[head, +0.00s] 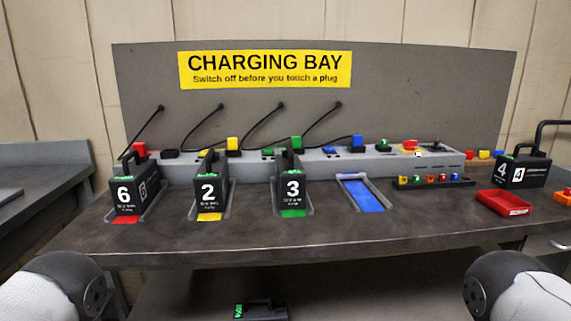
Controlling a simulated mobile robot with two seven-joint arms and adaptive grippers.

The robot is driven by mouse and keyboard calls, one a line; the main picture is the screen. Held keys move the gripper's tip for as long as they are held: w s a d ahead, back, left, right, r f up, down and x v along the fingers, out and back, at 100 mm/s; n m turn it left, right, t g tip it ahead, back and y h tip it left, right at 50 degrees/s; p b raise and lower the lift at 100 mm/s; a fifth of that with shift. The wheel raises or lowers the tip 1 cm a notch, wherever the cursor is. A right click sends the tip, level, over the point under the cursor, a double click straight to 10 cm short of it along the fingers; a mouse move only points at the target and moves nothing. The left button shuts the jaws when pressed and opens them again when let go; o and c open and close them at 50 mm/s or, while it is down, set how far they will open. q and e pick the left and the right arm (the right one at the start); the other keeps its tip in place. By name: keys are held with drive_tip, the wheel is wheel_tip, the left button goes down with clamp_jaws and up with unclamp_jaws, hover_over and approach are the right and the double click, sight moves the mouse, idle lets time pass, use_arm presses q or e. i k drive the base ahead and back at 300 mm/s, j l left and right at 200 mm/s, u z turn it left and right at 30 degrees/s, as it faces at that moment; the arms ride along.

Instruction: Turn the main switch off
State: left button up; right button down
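A grey control strip (320,166) runs along the back of the bench. Near its right end sits a red control on a yellow plate (411,146), which looks like the main switch; its position is too small to read. A green knob or button (384,144) is just left of it. A small white patch lies at its right front. Neither gripper is in view. Only rounded dark and white parts of my arms show at the bottom left and bottom right corners, well away from the strip.
Black batteries 6 (124,194), 2 (209,189) and 3 (292,188) stand in bays; the blue bay (363,195) is empty. Corded plugs stand behind. Another battery (261,311) lies below.

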sight(409, 145)
drive_tip(key=l+u, duration=0.15)
drive_tip(key=l, duration=0.5)
drive_tip(key=l+u, duration=0.2)
drive_tip(key=l, duration=0.4)
drive_tip(key=k+l+u, duration=0.15)
drive_tip(key=l, duration=0.5)
drive_tip(key=l+u, duration=0.2)
drive_tip(key=l, duration=0.4)
